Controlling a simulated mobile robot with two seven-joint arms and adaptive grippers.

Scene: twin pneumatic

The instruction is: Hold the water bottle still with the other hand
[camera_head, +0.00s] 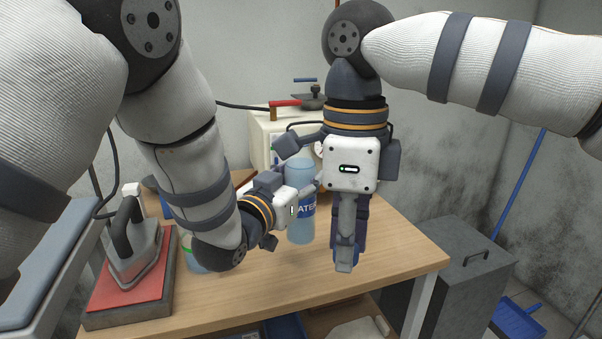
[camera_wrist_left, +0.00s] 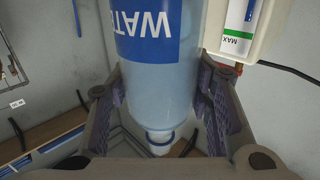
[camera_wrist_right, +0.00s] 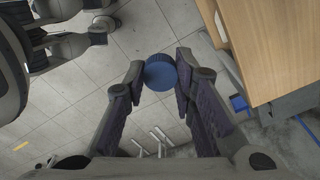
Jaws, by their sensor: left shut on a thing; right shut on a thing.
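The water bottle (camera_head: 302,233) is pale blue with a blue label and looks upright over the table in the head view. My left gripper (camera_head: 303,189) is shut on it from the side. In the left wrist view the bottle (camera_wrist_left: 163,88) stands between the two fingers, with its narrow neck towards the bottom of the picture. I cannot tell whether its base touches the table. My right gripper (camera_head: 347,262) points down to the right of the bottle, apart from it. It is shut on a round, ribbed blue cap (camera_wrist_right: 160,73), seen between its fingertips.
The wooden table (camera_head: 400,262) has clear room at its right. An iron (camera_head: 133,245) stands on a red pad (camera_head: 110,292) at the left. A cream machine (camera_head: 262,140) with a red handle stands behind the bottle. A grey cabinet (camera_head: 470,262) is beside the table.

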